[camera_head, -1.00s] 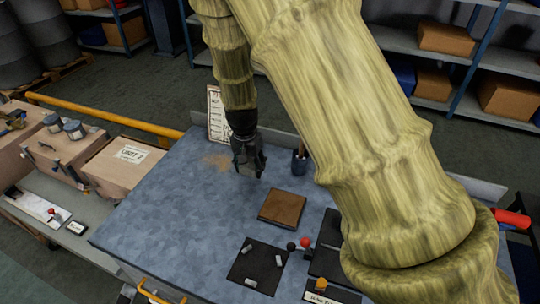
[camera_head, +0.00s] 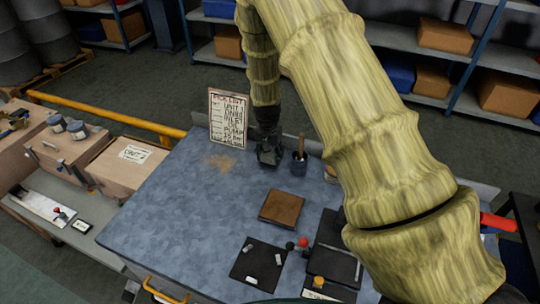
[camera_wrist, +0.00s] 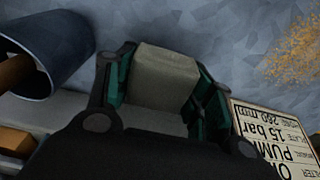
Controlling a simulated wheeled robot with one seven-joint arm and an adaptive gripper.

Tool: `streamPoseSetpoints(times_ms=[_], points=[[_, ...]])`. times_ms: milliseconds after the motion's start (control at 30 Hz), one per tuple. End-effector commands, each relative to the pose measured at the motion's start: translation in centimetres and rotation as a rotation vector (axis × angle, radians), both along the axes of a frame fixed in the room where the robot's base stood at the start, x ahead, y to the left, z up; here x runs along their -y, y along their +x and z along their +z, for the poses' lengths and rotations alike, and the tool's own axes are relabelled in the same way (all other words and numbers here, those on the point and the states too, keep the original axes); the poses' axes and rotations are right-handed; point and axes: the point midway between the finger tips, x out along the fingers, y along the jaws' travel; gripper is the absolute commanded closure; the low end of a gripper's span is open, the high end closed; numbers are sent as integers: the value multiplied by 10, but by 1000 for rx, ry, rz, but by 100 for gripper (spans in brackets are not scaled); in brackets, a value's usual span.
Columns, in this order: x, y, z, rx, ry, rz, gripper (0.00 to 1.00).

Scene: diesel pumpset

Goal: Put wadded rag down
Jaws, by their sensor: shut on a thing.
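My gripper (camera_head: 268,157) is over the back of the blue-grey bench top (camera_head: 190,210), just left of a dark cup. In the wrist view my gripper (camera_wrist: 163,88) is shut on a pale grey, block-shaped wad, the wadded rag (camera_wrist: 165,70), held between its green-lined fingers. The bench surface shows close behind the rag; I cannot tell whether the rag touches it. In the head view the rag is hidden by the gripper.
A dark cup (camera_head: 299,163) with a wooden handle stands beside the gripper. A brown pad (camera_head: 281,208) and black mat (camera_head: 259,263) lie nearer. The left bench top is clear.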

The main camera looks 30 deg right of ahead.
Motion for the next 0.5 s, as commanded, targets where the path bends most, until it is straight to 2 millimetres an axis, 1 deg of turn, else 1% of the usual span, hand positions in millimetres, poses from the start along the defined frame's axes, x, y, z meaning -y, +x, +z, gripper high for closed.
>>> streamPoseSetpoints(times_ms=[167, 500], points=[[0, -1, -13, -1, 0, 0, 82], [0, 0, -16, 0, 0, 0, 82]])
